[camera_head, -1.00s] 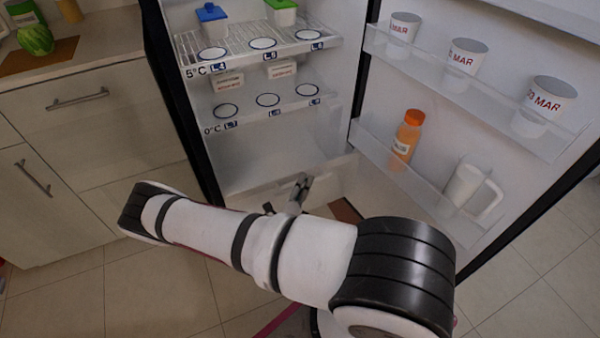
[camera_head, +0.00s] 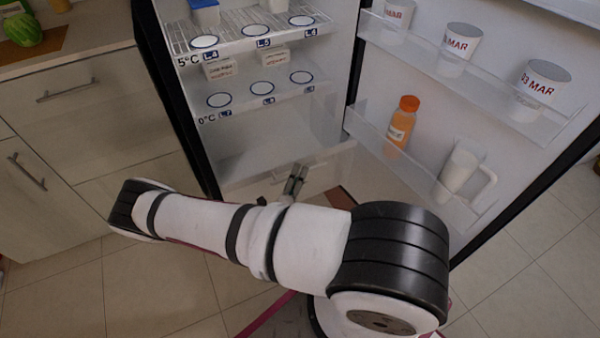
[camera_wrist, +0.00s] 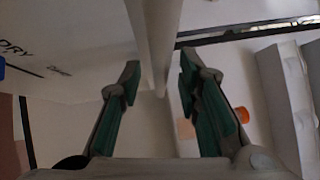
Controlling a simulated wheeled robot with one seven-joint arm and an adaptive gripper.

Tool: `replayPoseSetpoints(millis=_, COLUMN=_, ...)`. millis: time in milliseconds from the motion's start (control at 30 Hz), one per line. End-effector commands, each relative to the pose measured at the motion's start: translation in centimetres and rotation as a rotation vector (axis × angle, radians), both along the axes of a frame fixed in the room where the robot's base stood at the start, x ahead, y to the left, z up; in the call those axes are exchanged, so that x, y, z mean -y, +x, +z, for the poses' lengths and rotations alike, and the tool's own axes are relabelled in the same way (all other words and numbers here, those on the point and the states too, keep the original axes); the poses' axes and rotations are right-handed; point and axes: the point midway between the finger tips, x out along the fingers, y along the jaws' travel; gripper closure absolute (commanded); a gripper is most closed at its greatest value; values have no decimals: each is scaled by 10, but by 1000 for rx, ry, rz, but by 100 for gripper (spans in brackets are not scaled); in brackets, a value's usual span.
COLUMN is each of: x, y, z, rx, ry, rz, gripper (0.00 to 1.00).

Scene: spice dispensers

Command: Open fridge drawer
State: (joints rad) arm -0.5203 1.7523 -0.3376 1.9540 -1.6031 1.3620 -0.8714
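The fridge drawer (camera_head: 322,172) is a pale bin at the bottom of the open fridge, below the lower shelf. I cannot tell from the head view how far it is pulled out. My gripper (camera_head: 296,178) is at the drawer's front, partly hidden behind my arm. In the wrist view my gripper (camera_wrist: 159,66) has its two dark green fingers spread. A pale upright panel edge (camera_wrist: 156,40), seemingly the drawer front, runs between the fingertips. A gap shows beside the left finger; the right fingertip is close to the panel, and contact is unclear.
The fridge door (camera_head: 420,90) stands open at the right, its racks holding cups, an orange bottle (camera_head: 402,125) and a white jug (camera_head: 465,170). Shelves (camera_head: 262,85) with labelled circles and containers are above the drawer. Cabinets (camera_head: 90,120) stand at the left.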

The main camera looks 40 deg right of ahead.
Motion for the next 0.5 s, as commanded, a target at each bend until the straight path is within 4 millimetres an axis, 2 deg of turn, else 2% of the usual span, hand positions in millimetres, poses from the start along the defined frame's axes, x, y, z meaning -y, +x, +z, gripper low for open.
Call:
replayPoseSetpoints(millis=300, x=-57, y=-30, z=-9, rx=-2, ry=2, rz=3, gripper=69)
replayPoseSetpoints(millis=500, x=-82, y=-43, z=-13, rx=-1, ry=1, rz=3, gripper=69)
